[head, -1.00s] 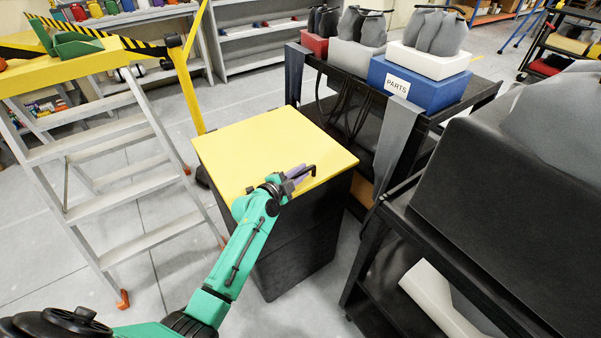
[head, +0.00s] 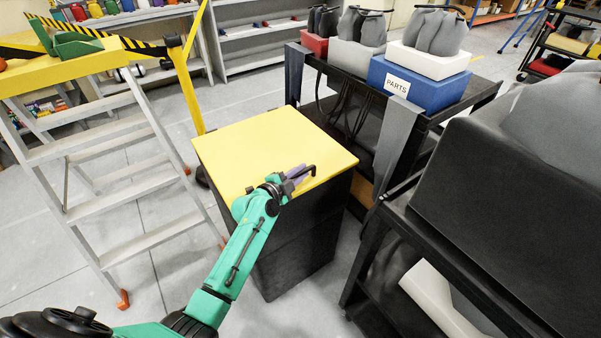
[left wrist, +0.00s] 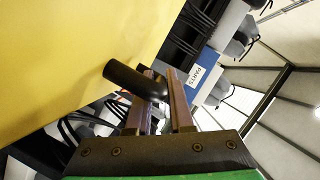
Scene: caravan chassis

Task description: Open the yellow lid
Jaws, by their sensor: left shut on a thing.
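The yellow lid (head: 270,145) lies flat and closed on top of a black bin (head: 295,240) in the head view. Its yellow surface also fills the upper left of the left wrist view (left wrist: 60,60). A black bent handle (left wrist: 135,80) sticks out at the lid's near right side. My left gripper (head: 298,175) is at the lid's near right edge. In the left wrist view its two purple-brown fingers (left wrist: 163,95) are shut on the handle. My right gripper is not in view.
A metal step ladder (head: 110,190) stands left of the bin. A black cart (head: 440,120) with a blue PARTS box (head: 415,90) stands close behind and right. Another black cart (head: 480,190) is at the right. Bare floor lies in front of the bin.

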